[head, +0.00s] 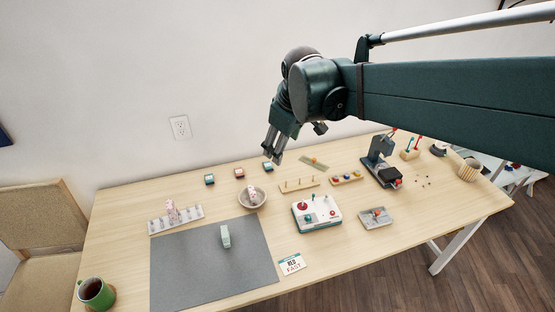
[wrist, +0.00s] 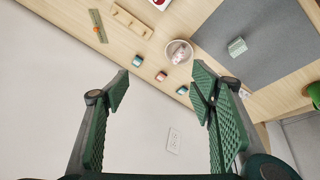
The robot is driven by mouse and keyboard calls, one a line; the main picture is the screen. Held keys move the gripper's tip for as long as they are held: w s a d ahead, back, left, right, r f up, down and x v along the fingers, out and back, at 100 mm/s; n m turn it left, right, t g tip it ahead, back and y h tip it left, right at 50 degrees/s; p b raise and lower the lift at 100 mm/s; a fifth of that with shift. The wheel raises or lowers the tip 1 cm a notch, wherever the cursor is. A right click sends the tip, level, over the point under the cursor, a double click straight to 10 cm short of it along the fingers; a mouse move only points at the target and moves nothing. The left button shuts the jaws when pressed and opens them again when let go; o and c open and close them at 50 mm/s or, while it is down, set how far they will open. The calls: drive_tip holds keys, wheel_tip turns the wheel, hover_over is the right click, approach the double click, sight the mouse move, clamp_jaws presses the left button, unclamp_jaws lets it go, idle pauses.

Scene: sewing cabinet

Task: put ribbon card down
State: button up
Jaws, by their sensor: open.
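A pale green piece (head: 225,236), probably the ribbon card, rests on the grey mat (head: 180,275) in the head view. It also shows on the mat in the wrist view (wrist: 237,47). My gripper (head: 272,158) is high near the back edge of the table, well apart from the pale green piece. In the wrist view my gripper (wrist: 160,78) has its two green fingers spread wide, with nothing held between them.
A bowl (head: 241,202) stands behind the mat. A green mug (head: 96,293) is at front left. A sewing machine (head: 378,160) stands right.

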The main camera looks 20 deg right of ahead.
drive_tip(key=s+f+m+t, duration=0.1)
drive_tip(key=s+f+m, duration=0.1)
drive_tip(key=s, duration=0.7)
drive_tip(key=s+a+f+m+t, duration=0.1)
drive_tip(key=s+m, duration=0.3)
drive_tip(key=s, duration=0.5)
drive_tip(key=shift+s+a+f+m+t, duration=0.2)
drive_tip(key=shift+s+f+m+t, duration=0.1)
drive_tip(key=shift+s+f+t, duration=0.15)
idle(0.4)
